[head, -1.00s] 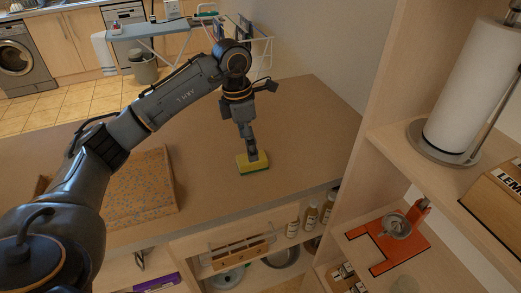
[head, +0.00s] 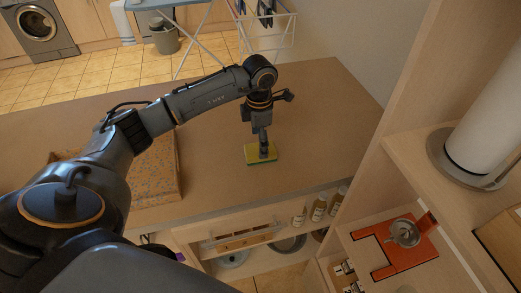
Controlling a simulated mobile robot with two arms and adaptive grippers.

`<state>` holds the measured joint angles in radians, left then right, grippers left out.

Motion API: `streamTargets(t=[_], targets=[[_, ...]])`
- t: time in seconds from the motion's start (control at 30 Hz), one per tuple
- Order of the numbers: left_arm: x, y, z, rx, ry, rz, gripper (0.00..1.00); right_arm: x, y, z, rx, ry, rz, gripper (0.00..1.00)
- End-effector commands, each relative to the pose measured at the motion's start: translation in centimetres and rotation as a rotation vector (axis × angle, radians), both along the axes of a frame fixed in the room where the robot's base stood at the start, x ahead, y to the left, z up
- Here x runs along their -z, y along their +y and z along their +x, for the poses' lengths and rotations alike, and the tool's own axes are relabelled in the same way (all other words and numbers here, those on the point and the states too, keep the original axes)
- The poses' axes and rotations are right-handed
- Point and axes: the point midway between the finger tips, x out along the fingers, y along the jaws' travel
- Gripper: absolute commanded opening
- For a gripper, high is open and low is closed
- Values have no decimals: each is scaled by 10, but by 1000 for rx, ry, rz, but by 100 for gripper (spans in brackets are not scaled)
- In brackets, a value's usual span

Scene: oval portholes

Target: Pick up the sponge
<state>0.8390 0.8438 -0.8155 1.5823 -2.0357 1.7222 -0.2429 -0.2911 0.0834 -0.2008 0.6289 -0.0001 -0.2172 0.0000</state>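The sponge (head: 251,155) is yellow with a green underside and lies on the brown countertop (head: 215,180), towards its front right. My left gripper (head: 263,151) points straight down over the sponge, its tips at or just above the top face. The fingers are small and dark here, so I cannot tell whether they are open or shut, or whether they grip the sponge. My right gripper is not in view.
Below the counter edge are shelves with bottles (head: 318,208) and bowls. At right, a shelf unit holds a paper towel roll (head: 485,130) and an orange stand (head: 395,250). The counter around the sponge is clear.

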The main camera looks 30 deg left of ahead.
Motion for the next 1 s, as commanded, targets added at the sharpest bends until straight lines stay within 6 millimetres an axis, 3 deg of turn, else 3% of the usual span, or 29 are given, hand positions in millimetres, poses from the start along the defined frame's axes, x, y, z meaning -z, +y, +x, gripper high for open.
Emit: streamTargets(t=[0.03,0.17,0.5,0.73,1.0], targets=[[5,-2,-1,0,7,-2,81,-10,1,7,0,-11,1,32],[25,-3,0,0,4,-2,81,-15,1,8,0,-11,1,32],[36,-2,1,1,1,-1,81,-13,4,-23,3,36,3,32],[36,-2,1,1,1,-1,38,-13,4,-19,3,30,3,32],[36,-2,1,0,1,0,37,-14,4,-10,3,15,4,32]])
